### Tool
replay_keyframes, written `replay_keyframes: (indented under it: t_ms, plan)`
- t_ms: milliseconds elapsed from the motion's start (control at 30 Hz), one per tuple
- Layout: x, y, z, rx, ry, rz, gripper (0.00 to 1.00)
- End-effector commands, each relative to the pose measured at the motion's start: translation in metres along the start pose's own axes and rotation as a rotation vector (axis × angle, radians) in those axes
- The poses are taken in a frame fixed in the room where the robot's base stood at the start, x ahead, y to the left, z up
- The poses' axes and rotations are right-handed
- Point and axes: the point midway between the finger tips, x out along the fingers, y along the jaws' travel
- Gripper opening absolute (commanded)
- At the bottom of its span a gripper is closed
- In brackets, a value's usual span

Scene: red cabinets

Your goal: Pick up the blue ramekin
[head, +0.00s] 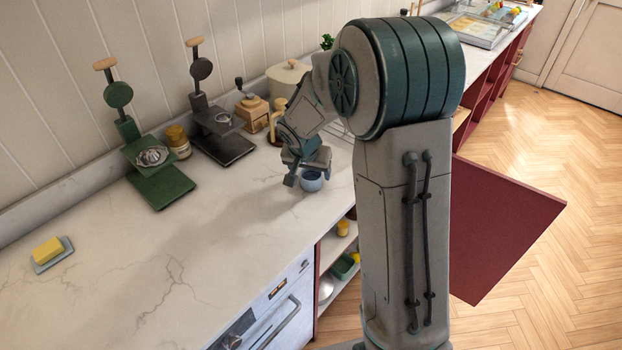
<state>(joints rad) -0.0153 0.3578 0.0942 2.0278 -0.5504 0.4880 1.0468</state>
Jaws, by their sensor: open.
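The blue ramekin (311,184) stands on the pale marble counter, near its front edge and just left of my arm. My gripper (301,178) is directly above and around it, pointing down. One finger shows to the left of the ramekin, and the gripper body covers the ramekin's upper part. The other finger is hard to make out. The jaws are open, and I cannot tell whether a finger touches the ramekin.
A green press (158,180) and a black press (222,140) stand along the wall, with a jar (179,142) between them. A coffee grinder (252,112) and a pot (288,78) stand behind my gripper. A red cabinet door (505,225) is open at right.

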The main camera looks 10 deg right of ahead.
Motion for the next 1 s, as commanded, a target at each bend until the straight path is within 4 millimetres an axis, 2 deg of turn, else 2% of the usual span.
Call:
replay_keyframes:
  t_ms: [200,467,500,667,1000]
  plan:
    - [0.022,0.001,0.001,-0.001,-0.001,0.001,0.73]
    - [0.025,0.001,0.0,0.001,0.001,0.0,0.73]
    - [0.025,0.001,0.0,0.001,0.0,0.0,0.67]
    - [0.025,0.001,0.0,0.0,0.0,0.0,0.23]
    - [0.023,0.001,-0.001,0.0,0.001,0.0,0.23]
